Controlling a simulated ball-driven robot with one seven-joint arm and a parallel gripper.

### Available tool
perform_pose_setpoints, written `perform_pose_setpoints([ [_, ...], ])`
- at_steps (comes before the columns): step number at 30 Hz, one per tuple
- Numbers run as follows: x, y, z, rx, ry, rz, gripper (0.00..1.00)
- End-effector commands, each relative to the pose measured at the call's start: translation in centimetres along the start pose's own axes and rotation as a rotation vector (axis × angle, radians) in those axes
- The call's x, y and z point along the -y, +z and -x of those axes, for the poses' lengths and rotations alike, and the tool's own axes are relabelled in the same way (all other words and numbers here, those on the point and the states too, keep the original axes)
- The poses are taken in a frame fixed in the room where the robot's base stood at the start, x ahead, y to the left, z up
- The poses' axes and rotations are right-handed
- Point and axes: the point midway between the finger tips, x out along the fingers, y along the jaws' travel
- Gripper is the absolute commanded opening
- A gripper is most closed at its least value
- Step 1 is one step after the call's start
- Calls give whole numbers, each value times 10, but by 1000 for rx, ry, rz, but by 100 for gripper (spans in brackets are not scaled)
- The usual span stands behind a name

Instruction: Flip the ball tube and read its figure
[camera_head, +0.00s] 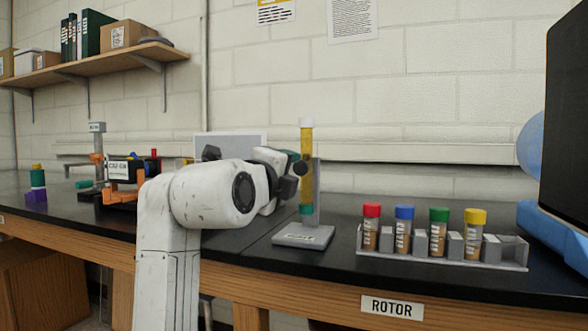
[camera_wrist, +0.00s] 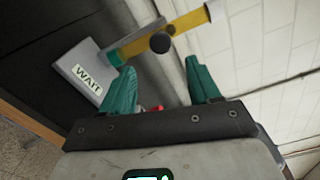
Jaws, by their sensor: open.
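The ball tube (camera_head: 307,140) is a yellow tube with a pale top cap and a teal lower end. It stands upright on a grey stand (camera_head: 303,236). In the wrist view the tube (camera_wrist: 190,21) runs slantwise at the top, with a dark round knob (camera_wrist: 160,42) in front of it. In the head view my arm's end mostly hides the fingers.
A grey rack (camera_head: 440,258) with red-, blue-, green- and yellow-capped tubes stands to the right, behind a ROTOR label (camera_head: 392,307). A dark screen and blue object are at far right. Other apparatus (camera_head: 125,178) stands left on the black bench. A shelf hangs upper left.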

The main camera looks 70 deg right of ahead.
Motion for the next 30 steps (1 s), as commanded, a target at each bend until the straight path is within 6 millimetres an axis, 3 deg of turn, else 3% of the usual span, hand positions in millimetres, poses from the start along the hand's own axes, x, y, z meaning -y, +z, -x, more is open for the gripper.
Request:
perform_pose_setpoints([
  [7,0,0,21,-1,0,0,62],
  [30,0,0,22,-1,0,0,62],
])
